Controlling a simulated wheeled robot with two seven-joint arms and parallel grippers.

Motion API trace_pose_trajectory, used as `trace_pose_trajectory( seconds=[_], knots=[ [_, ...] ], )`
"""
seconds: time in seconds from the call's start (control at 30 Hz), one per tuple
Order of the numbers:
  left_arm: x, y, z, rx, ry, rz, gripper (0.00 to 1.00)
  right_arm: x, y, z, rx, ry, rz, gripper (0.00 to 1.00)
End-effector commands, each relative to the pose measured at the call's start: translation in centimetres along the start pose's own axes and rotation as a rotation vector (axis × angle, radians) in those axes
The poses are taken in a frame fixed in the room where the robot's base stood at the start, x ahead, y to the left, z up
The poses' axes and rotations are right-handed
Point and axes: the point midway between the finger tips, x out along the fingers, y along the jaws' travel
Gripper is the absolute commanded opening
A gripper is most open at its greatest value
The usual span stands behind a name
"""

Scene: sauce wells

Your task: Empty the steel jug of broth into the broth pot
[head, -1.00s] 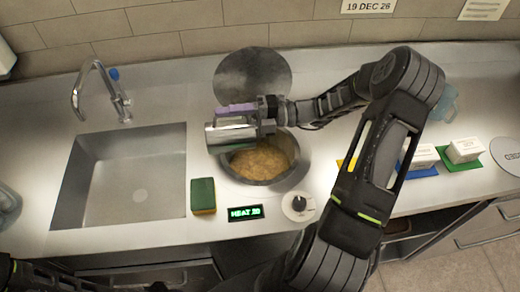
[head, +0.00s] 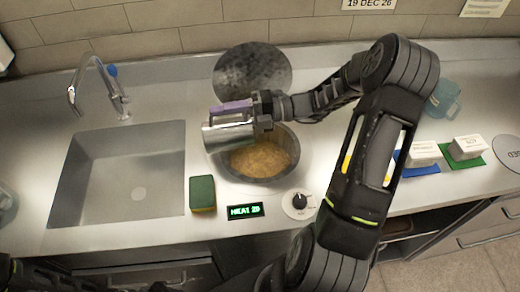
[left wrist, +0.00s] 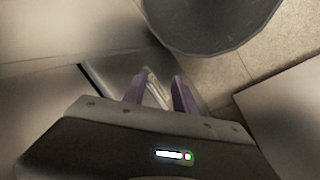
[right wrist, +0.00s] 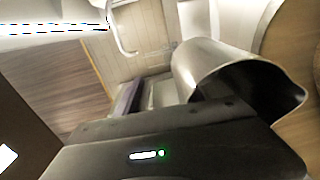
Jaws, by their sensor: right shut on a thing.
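The steel jug (head: 228,138) is held on its side, strongly tipped, over the left part of the broth pot (head: 291,165). My right gripper (head: 238,112) is shut on the jug. In the right wrist view the jug (right wrist: 205,62) shows its dark open mouth and spout at the right; I see no liquid in the visible part and no clear stream. Brown broth (head: 258,160) lies in the pot, partly hidden by the jug. My left gripper (left wrist: 160,88) is open and empty in the left wrist view, away from the pot.
A round dark lid (head: 252,72) lies behind the pot. A sink (head: 120,175) with a tap is at left. A green and yellow sponge (head: 202,194), a lit display (head: 244,211) and a knob (head: 299,202) sit in front. White boxes (head: 424,153) stand at right.

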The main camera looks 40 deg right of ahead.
Motion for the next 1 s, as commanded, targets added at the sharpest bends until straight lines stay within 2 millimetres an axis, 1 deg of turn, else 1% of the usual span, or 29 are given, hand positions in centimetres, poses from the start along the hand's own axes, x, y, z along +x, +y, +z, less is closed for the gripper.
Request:
trace_pose_trajectory(
  seconds=[0.03,0.17,0.37,0.4,0.5,0.6,0.7,0.8,0.93,0.97,1.0],
  knots=[
    [1.1,-0.3,0.0,0.001,0.002,0.002,0.34,0.4,-0.5,0.0,-0.008,0.003,-0.017,0.0],
    [2.3,-0.6,-0.2,0.004,0.006,0.006,0.34,0.8,-1.0,-0.1,-0.004,0.007,-0.052,0.0],
    [4.2,-1.0,-0.4,0.009,0.012,0.013,0.34,1.3,-1.1,-0.1,-0.008,0.002,-0.091,0.0],
    [4.0,-0.9,-0.4,0.009,0.013,0.014,0.34,1.8,-0.6,-0.1,-0.009,0.005,-0.114,0.0],
    [4.0,-0.9,-0.4,0.01,0.014,0.015,0.34,3.0,-0.3,-0.1,-0.01,0.002,-0.176,0.0],
    [3.1,-0.6,-0.3,0.009,0.012,0.013,0.34,4.5,0.2,-0.1,-0.009,0.002,-0.259,0.0],
    [2.0,-0.3,-0.1,0.006,0.009,0.01,0.34,5.4,0.4,-0.1,-0.01,0.001,-0.385,0.0],
    [0.2,0.1,0.0,0.003,0.004,0.005,0.34,5.5,0.7,0.0,0.0,-0.003,-0.428,0.0],
    [-1.8,0.6,0.1,-0.001,-0.004,-0.002,0.34,5.8,1.1,-0.1,-0.001,-0.001,-0.472,0.0],
    [-2.2,0.6,0.1,-0.002,-0.006,-0.004,0.34,6.3,1.8,-0.1,-0.011,0.003,-0.513,0.0],
    [-2.3,0.6,0.1,-0.003,-0.008,-0.005,0.34,6.6,1.7,-0.1,-0.013,0.003,-0.562,0.0]
  ],
)
